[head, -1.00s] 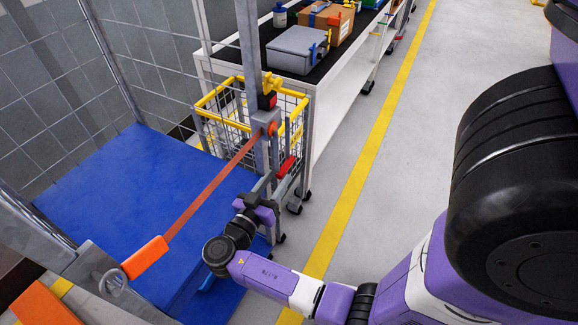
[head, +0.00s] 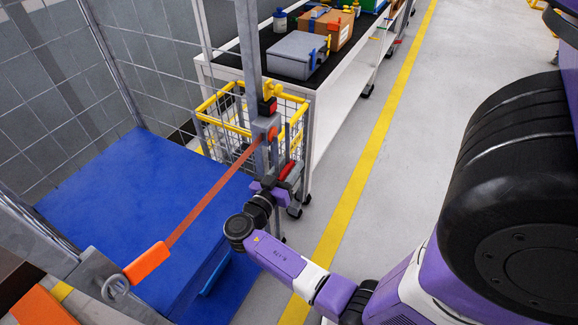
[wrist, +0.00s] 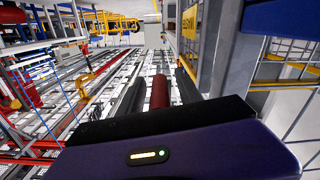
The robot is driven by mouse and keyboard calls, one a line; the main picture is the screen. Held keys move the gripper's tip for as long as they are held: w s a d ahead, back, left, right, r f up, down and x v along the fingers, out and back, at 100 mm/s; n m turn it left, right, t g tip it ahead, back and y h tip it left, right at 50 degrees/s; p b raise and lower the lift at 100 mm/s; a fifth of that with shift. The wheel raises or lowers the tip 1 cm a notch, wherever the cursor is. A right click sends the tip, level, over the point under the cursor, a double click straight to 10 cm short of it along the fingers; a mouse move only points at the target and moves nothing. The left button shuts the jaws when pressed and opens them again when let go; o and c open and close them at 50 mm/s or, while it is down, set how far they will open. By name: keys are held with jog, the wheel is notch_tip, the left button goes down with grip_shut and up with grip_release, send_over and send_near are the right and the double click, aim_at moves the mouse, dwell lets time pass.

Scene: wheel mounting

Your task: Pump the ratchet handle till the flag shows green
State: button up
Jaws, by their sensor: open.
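The red ratchet handle (head: 287,170) sticks out from the grey ratchet housing (head: 264,127) on the metal post. My gripper (head: 280,182) is at the handle in the head view. In the wrist view the red grip (wrist: 159,92) shows between the two dark fingers of my gripper (wrist: 158,80), which are open with a gap on each side of it. Whether a finger touches it I cannot tell. A small red indicator (head: 269,105) shows on the post above the housing. It looks like the flag, and no green shows there.
An orange strap (head: 210,203) runs from the housing to an orange end piece (head: 147,263) at lower left. A blue platform (head: 130,215) lies beneath it. A yellow-rimmed wire basket (head: 222,115) and a white bench (head: 335,95) stand behind the post.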

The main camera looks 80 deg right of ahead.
grip_shut()
jog(key=shift+r, duration=0.1)
dwell(1.2)
